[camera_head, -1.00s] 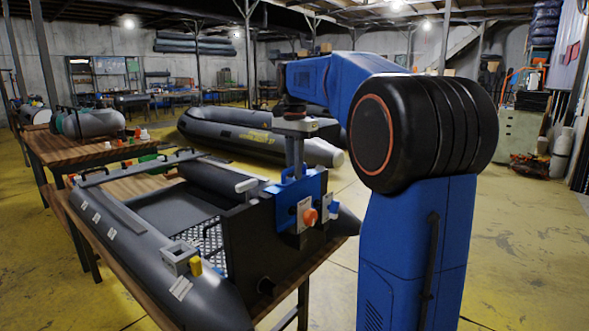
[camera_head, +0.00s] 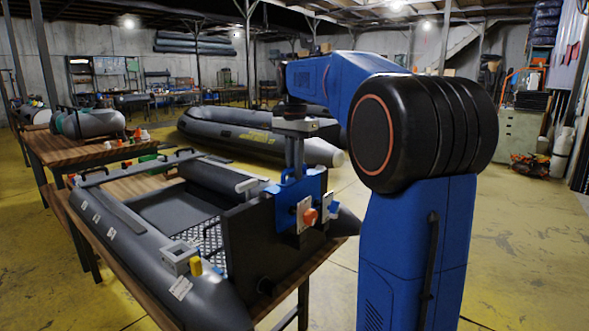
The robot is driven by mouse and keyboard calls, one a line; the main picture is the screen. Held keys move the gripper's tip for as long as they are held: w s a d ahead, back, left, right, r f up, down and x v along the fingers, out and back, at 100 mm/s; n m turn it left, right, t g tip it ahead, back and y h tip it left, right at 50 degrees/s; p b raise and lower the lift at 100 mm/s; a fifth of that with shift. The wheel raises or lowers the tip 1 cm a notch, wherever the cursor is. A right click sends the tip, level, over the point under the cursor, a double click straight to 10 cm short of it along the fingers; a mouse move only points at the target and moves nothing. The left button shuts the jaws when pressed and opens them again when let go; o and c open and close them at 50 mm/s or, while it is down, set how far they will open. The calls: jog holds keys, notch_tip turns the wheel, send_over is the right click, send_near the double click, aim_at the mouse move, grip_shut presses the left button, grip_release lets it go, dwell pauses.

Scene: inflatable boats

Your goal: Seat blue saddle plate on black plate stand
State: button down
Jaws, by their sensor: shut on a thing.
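The blue saddle plate (camera_head: 286,208) hangs over the top of the boat's dark upright end board, with white plates and an orange-red knob (camera_head: 310,217) on its outer face. The dark board (camera_head: 250,245) below it appears to be the black plate stand; I cannot tell whether the plate rests fully on it. My gripper (camera_head: 294,172) points down from above and is shut on the upper part of the blue saddle plate. The fingertips are small and partly merge with the blue part.
The grey inflatable boat (camera_head: 125,240) lies on a wooden table (camera_head: 118,287). A grey block (camera_head: 180,259) with a yellow piece (camera_head: 195,266) sits on its near tube. Another grey boat (camera_head: 235,137) lies on the floor behind.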

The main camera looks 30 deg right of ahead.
jog(key=shift+r, duration=0.1)
notch_tip(320, 180, up, 15)
jog(key=shift+r, duration=0.2)
dwell(2.5)
